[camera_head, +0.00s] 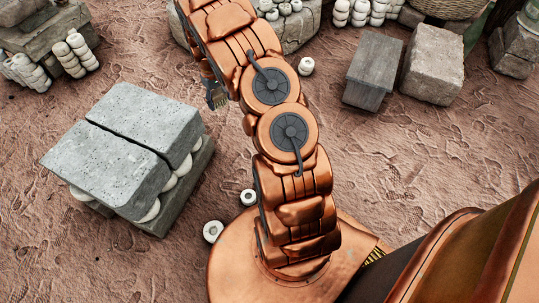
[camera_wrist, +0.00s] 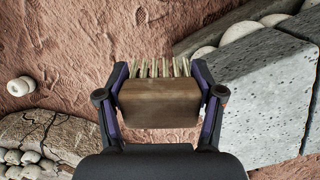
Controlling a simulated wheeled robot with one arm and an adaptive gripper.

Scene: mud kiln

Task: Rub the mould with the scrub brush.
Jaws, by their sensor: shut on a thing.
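The scrub brush (camera_wrist: 160,103) has a brown wooden block and pale bristles. My gripper (camera_wrist: 160,72) is shut on the block from both sides in the wrist view, with the bristles pointing away from the wrist. In the head view the brush (camera_head: 217,98) shows partly beside my arm, right of the grey slabs and apart from them. What seems to be the mould is a pair of speckled grey slabs (camera_head: 125,127) with a narrow gap between them, on white rounded pieces over a grey base. A slab (camera_wrist: 265,95) fills the right of the wrist view.
Loose white beads lie on the reddish ground, one (camera_head: 306,66) beyond my arm and two (camera_head: 213,231) near my base. Two stone blocks (camera_head: 432,65) stand at the upper right. A cracked stone (camera_wrist: 75,135) with white beads is at the wrist view's lower left.

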